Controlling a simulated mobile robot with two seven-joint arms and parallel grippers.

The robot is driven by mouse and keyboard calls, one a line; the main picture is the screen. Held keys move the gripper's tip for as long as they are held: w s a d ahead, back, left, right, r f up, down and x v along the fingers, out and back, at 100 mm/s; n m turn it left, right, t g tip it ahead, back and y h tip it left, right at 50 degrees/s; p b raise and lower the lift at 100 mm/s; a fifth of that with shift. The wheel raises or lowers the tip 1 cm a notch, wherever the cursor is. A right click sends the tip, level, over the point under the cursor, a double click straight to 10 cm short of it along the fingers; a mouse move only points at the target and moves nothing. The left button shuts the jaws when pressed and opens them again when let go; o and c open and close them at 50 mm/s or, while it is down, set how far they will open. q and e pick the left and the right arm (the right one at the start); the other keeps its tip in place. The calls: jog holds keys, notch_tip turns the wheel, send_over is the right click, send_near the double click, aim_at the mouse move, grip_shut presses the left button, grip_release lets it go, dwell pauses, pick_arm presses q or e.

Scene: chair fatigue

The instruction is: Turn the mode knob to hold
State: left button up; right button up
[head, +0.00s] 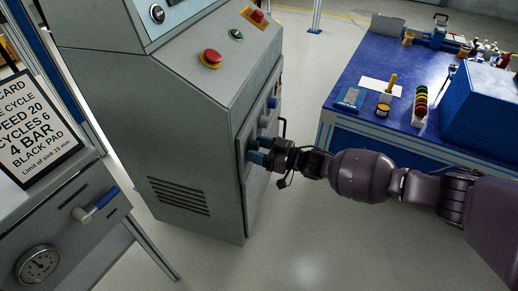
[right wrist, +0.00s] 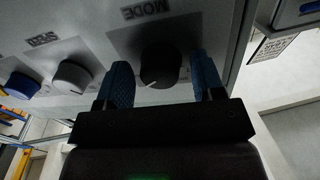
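The mode knob (right wrist: 160,65) is a dark round knob with a pale pointer line, on the grey panel under the upside-down MODE label (right wrist: 147,9) in the right wrist view. My right gripper (right wrist: 164,72) has one blue finger on each side of the knob, with small gaps showing, so it looks open around it. In the head view my right gripper (head: 257,151) is at the side face of the grey cabinet (head: 190,110) and hides the knob. My left gripper is not in view. I cannot read the knob's setting marks.
A grey knob (right wrist: 72,76) and a blue knob (right wrist: 22,86) sit left of the mode knob. Red buttons (head: 210,57) are on the cabinet top. A blue bench (head: 385,70) with small items stands right.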

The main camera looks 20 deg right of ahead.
jog(key=c, duration=0.7)
jog(key=shift+c, duration=0.2)
jog(key=shift+n, duration=0.3)
jog(key=shift+d+f+n+y, duration=0.1)
jog(key=shift+n+y, duration=0.05)
jog(key=shift+n, duration=1.7)
jog(key=shift+d+n+y, duration=0.1)
jog(key=shift+n+y, duration=0.05)
jog(key=shift+n, duration=1.7)
jog(key=shift+w, duration=0.1)
jog(key=o, duration=0.9)
